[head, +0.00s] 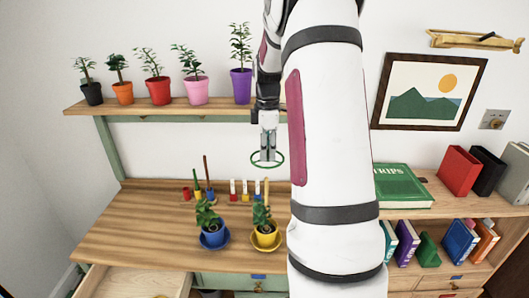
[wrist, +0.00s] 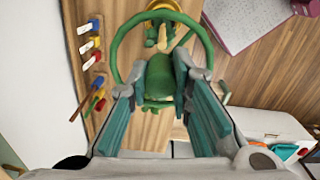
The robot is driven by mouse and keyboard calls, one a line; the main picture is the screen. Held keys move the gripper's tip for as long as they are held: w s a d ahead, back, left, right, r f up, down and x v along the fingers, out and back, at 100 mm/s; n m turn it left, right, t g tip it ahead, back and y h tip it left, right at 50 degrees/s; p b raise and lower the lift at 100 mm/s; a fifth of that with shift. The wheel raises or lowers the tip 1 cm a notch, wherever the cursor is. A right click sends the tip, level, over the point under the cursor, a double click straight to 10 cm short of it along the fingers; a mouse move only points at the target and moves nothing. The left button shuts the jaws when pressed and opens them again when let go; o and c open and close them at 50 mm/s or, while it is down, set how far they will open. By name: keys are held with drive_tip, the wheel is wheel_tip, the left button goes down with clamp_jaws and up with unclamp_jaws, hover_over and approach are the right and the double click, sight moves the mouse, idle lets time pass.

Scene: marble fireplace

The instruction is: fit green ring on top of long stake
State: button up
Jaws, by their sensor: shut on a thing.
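My gripper (head: 266,158) is shut on the green ring (head: 280,161) and holds it flat in the air above the plants on the desk. In the wrist view the green ring (wrist: 204,36) reaches out past my fingertips (wrist: 158,100). A pale upright stake (head: 266,188) stands at the plant in the yellow pot (head: 265,239), below the ring and apart from it. A thin brown stick (head: 206,168) stands further left, behind the blue pot (head: 213,237). I cannot tell which one is the long stake. Green shapes between my fingers partly hide what lies below.
Several small coloured pieces with white tops (head: 245,190) stand along the back of the wooden desk (head: 130,225). A shelf (head: 150,107) with several potted plants is above left. A green book (head: 404,184) lies at the right. The desk's left front is clear.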

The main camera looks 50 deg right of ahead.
sight(267, 178)
drive_tip(key=shift+p, duration=0.45)
drive_tip(key=shift+f, duration=3.35)
drive_tip(key=shift+f+p, duration=0.6)
drive_tip(key=shift+f, duration=0.95)
drive_tip(key=o, duration=0.9)
drive_tip(key=shift+o, duration=0.2)
drive_tip(key=shift+r, duration=0.1)
wheel_tip(267, 178, up, 12)
drive_tip(key=shift+s+a+f, duration=0.1)
drive_tip(key=shift+a, duration=0.05)
